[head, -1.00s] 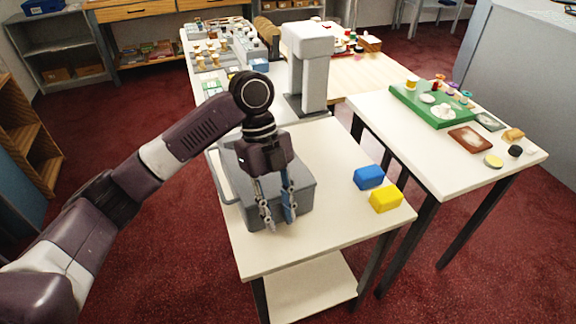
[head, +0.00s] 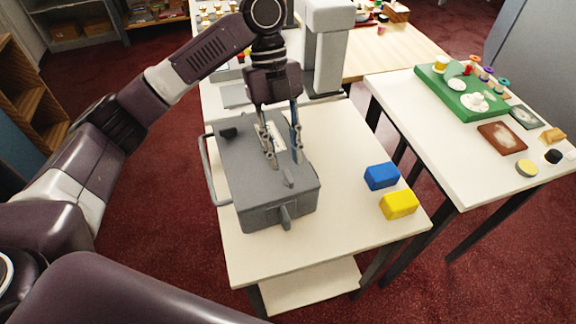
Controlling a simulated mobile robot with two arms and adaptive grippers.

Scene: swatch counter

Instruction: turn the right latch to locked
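A grey box (head: 255,190) stands on the near white table, with a bar handle on its left side. A grey lever-like piece (head: 285,217) sticks out of its near face, and a small grey tab (head: 288,178) stands on its lid near the front. I cannot tell which of these is the right latch, or whether it is locked. My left gripper (head: 284,160) hangs fingers down over the lid, behind the tab. Its two fingers are apart with nothing visible between them. My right gripper is not in view.
A blue block (head: 381,176) and a yellow block (head: 398,204) lie right of the box. A grey column-shaped device (head: 325,45) stands behind. The table at right holds a green board (head: 440,88) and small items. The table's front is clear.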

